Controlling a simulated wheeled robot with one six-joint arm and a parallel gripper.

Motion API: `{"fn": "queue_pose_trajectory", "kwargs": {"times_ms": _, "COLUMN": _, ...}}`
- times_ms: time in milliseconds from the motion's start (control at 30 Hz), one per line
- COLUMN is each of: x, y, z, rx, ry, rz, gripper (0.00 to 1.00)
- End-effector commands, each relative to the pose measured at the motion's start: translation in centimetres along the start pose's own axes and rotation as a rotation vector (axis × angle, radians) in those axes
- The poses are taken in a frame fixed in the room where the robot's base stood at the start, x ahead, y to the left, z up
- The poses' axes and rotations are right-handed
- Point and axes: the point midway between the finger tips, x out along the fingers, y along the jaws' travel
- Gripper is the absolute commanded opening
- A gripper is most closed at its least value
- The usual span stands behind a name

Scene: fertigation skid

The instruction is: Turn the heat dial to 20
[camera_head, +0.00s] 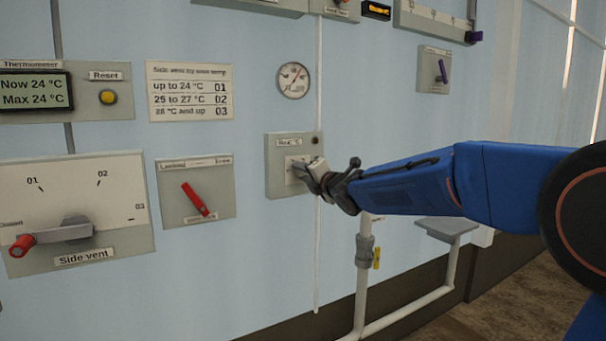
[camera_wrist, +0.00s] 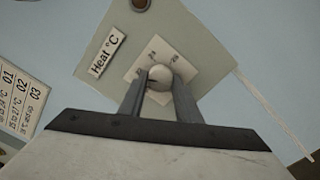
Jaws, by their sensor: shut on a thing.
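The heat dial is a pale round knob (camera_wrist: 160,79) on a grey panel labelled "Heat °C" (camera_wrist: 112,56) in the wrist view. Its white scale plate has small numbers that are too blurred to read surely. My gripper (camera_wrist: 160,92) has one finger on each side of the knob and is shut on it. In the head view the heat panel (camera_head: 276,178) is on the wall at centre, and my gripper (camera_head: 306,172) reaches it from the right. There the gripper hides the knob and part of the scale.
Left of the heat panel is a panel with a red lever (camera_head: 196,200). The side vent panel (camera_head: 105,225) is at far left. A round gauge (camera_head: 293,80) is above. A purple switch (camera_head: 441,71) is upper right.

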Motion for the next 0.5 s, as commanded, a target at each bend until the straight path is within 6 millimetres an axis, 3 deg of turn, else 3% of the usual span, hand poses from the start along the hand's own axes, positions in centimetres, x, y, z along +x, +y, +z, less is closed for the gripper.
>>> {"fn": "queue_pose_trajectory", "kwargs": {"times_ms": 500, "x": 0.0, "y": -0.39, "z": -0.12, "rx": -0.49, "ry": 0.003, "rz": -0.003, "gripper": 0.08}}
